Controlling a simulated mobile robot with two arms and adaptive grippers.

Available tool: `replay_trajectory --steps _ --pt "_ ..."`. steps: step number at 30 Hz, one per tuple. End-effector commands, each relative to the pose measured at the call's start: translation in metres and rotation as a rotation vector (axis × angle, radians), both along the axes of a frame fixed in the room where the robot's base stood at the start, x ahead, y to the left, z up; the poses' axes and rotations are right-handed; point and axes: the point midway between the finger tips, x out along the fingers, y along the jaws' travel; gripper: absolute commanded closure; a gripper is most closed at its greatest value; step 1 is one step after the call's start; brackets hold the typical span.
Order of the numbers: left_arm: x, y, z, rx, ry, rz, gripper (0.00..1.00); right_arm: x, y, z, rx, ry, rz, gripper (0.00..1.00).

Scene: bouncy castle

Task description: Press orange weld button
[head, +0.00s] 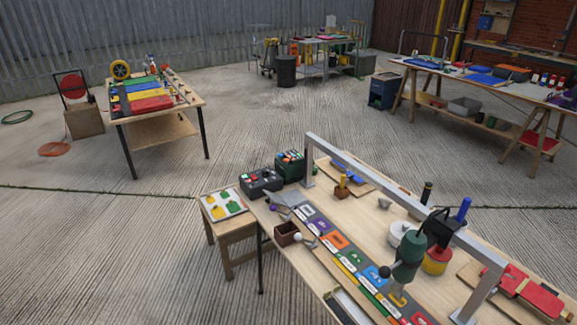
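The near workbench (365,215) holds a strip of coloured panels with small pictures. One orange panel (335,240) lies between a purple panel (318,226) and a green panel (352,255). A dark control box (260,182) with small red and light buttons stands at the bench's far left end. A dark green box (290,163) with several coloured parts on top stands beside it. I cannot tell which part is the orange weld button; the buttons are too small to read. Neither of my grippers is in view.
A grey metal gantry (385,190) spans the near bench, with a dark green tool (408,258) hanging at it. A small stool (232,235) with a picture board stands left of the bench. Other tables stand further back. Open concrete floor (110,240) lies to the left.

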Motion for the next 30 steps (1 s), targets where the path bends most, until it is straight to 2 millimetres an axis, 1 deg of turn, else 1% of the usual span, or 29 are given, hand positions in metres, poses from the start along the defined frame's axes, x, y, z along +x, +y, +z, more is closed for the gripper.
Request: replay_trajectory --steps 14,15,20,21,30 --pt "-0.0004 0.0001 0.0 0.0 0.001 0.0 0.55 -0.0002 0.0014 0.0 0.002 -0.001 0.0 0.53" --pt "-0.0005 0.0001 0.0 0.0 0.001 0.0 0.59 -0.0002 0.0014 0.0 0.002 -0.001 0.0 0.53" --pt "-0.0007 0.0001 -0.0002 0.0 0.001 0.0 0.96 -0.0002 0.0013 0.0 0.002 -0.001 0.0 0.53" --pt "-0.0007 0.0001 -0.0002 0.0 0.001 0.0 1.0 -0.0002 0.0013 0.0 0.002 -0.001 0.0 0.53" --pt "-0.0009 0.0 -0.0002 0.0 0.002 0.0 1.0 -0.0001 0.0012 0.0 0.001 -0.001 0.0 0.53"
